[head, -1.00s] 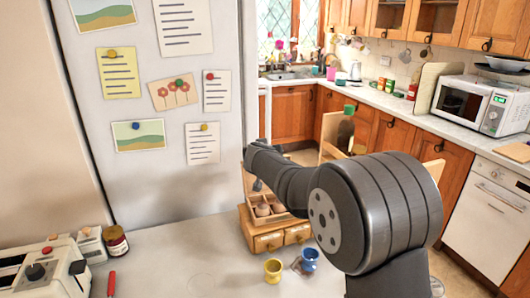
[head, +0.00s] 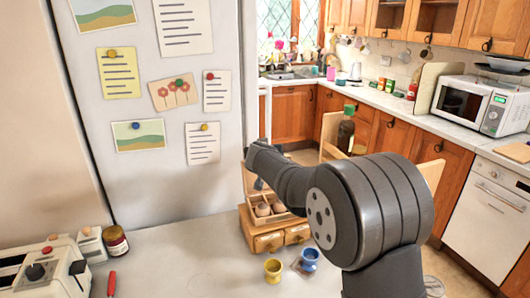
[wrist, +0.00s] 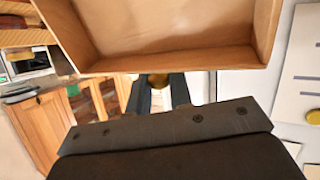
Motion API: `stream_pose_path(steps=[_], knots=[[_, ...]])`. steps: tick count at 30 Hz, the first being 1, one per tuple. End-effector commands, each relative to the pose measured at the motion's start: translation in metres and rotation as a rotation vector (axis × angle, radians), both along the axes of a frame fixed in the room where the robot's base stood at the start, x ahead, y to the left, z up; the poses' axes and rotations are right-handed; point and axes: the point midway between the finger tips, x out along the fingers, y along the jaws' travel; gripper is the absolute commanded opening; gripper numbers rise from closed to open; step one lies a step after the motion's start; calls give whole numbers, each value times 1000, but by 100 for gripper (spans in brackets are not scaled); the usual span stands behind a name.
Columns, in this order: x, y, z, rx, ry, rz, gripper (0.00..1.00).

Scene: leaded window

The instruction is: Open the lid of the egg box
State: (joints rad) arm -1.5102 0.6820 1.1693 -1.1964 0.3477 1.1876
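The wooden egg box (head: 268,243) stands on the counter by the fridge, with brown eggs (head: 263,209) showing in its compartments. Its lid (head: 247,181) is raised and stands steeply at the back, partly hidden by my arm in the head view. The hollow inside of the lid (wrist: 165,58) fills the top of the wrist view. A brass knob (wrist: 160,80) is at the lid's edge. My gripper (wrist: 161,88) has its two dark fingers on either side of this knob and appears shut on it. In the head view my arm hides the fingertips.
A yellow egg cup (head: 273,269) and a blue egg cup (head: 309,259) stand in front of the box. A jar (head: 115,241) and a cream appliance (head: 40,270) are at the left. The fridge (head: 180,170) rises close behind. The middle counter is clear.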

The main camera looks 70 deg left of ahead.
Motion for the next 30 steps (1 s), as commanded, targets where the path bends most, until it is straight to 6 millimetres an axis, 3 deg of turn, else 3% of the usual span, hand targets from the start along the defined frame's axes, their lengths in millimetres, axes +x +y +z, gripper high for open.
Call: stream_pose_path(steps=[6, 14, 15, 17, 30], knots=[[-1, -18, 8, 0, 0, -1, 15], [-1, -18, 8, -1, 0, -1, 15], [-1, -18, 8, -1, 0, -1, 28], [-1, -18, 8, -1, 0, -1, 39], [-5, -26, 12, 0, -1, 0, 40]])
